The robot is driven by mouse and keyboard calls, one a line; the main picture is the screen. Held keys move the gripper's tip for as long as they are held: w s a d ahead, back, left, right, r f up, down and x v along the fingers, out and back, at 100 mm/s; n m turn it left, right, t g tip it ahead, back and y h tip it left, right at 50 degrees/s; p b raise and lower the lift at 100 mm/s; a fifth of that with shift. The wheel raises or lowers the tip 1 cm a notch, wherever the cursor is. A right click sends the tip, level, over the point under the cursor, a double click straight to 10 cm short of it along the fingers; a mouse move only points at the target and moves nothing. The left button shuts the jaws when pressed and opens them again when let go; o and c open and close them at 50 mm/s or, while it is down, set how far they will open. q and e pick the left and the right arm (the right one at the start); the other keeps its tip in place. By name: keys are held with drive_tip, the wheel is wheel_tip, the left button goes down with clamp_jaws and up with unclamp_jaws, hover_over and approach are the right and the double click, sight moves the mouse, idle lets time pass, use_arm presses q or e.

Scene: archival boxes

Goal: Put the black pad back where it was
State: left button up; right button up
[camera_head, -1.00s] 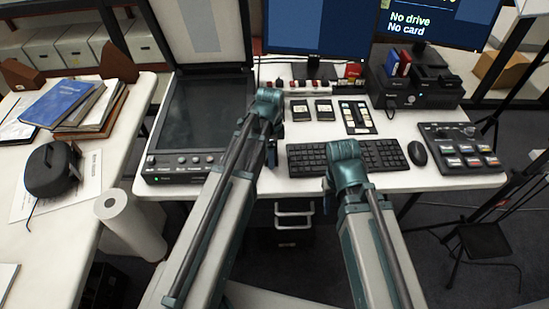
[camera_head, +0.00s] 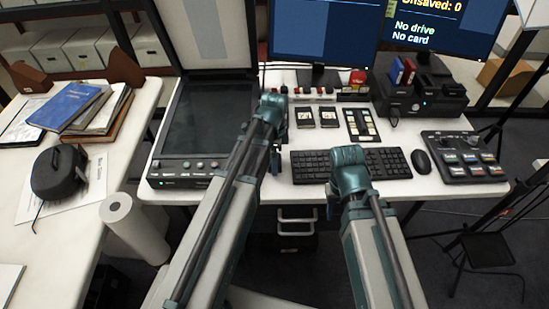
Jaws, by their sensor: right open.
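No thing shows clearly as a loose black pad. A flat black control panel with several coloured buttons (camera_head: 463,157) lies at the right end of the white desk. A small black plate with pale keys (camera_head: 362,125) lies behind the keyboard. My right gripper (camera_head: 331,207) is open, below the desk's front edge in the picture, mostly hidden by my arm. My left gripper (camera_head: 276,160) shows only as a small part beside my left arm, left of the keyboard, and I cannot tell its jaws. Neither shows anything held.
The white desk (camera_head: 230,203) carries a flatbed scanner with lid raised (camera_head: 205,120), a keyboard (camera_head: 390,163), a mouse (camera_head: 421,162) and two dark cards (camera_head: 316,116). The left table holds books (camera_head: 72,105), a black rounded case (camera_head: 58,172); a paper roll (camera_head: 135,230) stands between.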

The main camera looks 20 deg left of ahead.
use_arm(q)
wheel_tip(320, 180, up, 11)
drive_tip(key=p, duration=1.1)
drive_tip(key=s+d+n+y, duration=0.1)
drive_tip(key=s+d+n, duration=0.9)
drive_tip(key=s, duration=0.4)
drive_tip(key=shift+s+d+r+n, duration=0.15)
drive_tip(key=shift+d+r+n, duration=0.1)
drive_tip(key=shift+n, duration=0.25)
